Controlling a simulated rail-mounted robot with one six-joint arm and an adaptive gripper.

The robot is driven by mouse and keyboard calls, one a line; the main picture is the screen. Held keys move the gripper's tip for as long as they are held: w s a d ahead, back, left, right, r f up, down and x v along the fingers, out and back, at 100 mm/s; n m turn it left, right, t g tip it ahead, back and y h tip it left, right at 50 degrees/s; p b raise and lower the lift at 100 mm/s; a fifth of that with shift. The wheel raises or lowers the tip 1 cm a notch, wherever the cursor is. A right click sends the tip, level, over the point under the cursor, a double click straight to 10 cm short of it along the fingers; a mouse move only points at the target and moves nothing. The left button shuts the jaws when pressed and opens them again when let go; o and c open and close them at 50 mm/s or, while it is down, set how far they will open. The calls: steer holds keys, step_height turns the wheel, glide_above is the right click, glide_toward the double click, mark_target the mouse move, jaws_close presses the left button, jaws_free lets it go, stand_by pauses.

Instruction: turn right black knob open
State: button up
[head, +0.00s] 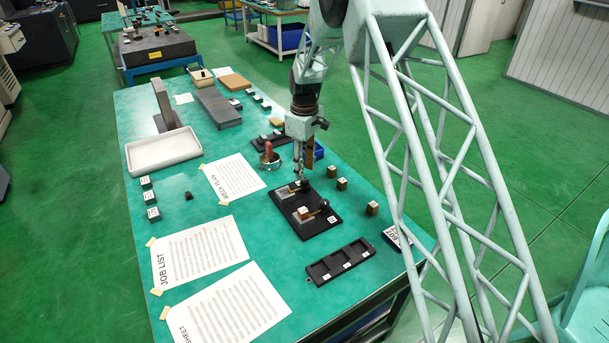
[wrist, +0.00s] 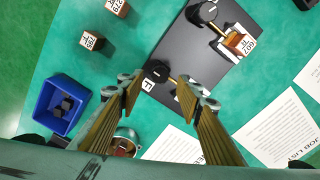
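A black base plate (head: 318,225) with two small clamps lies on the green table in the head view; it also shows in the wrist view (wrist: 218,65). One black knob (head: 305,185) is at the farther clamp, and the other black knob (head: 324,204) is at the nearer clamp, which holds a labelled block (head: 304,212). My gripper (head: 301,178) points down just above the farther knob. In the wrist view my gripper (wrist: 158,82) is open, with that knob (wrist: 157,70) on its brass rod seen between the fingertips. I see no clear contact. The other knob (wrist: 203,13) is beyond.
A blue bin (wrist: 62,105) and a round metal pot (head: 269,160) stand near my gripper. Loose labelled blocks (head: 372,208) lie right of the plate, and a black slotted tray (head: 340,262) lies in front. Paper sheets (head: 233,177) cover the left side.

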step_height(320, 180, up, 7)
stand_by(0.4)
steer(key=shift+r, duration=0.2)
step_height(320, 180, up, 18)
steer(key=f+m+t, duration=0.1)
steer(key=m, duration=0.2)
glide_above(305, 180)
steer(key=s+d, duration=0.9)
steer(key=s, duration=0.1)
steer(key=s+d+r+m+b, duration=0.1)
steer(key=s+d+r, duration=0.3)
steer(key=s+r, duration=0.25)
steer(key=s+d+r+m, duration=0.25)
steer(key=s+r, duration=0.25)
steer(key=s, duration=0.3)
steer(key=s+d+r+m+t, duration=0.1)
steer(key=s+d+r, duration=0.25)
steer(key=s, duration=0.65)
steer(key=s+d+r+m+t, duration=0.15)
steer(key=s+d, duration=0.25)
steer(key=s, duration=0.6)
steer(key=s+d+f+m, duration=0.1)
steer(key=s+f, duration=0.1)
steer(key=s, duration=0.7)
steer(key=s+d+f+m+b, duration=0.1)
steer(key=s+f+m, duration=0.1)
steer(key=s, duration=0.7)
steer(key=shift+d, duration=0.35)
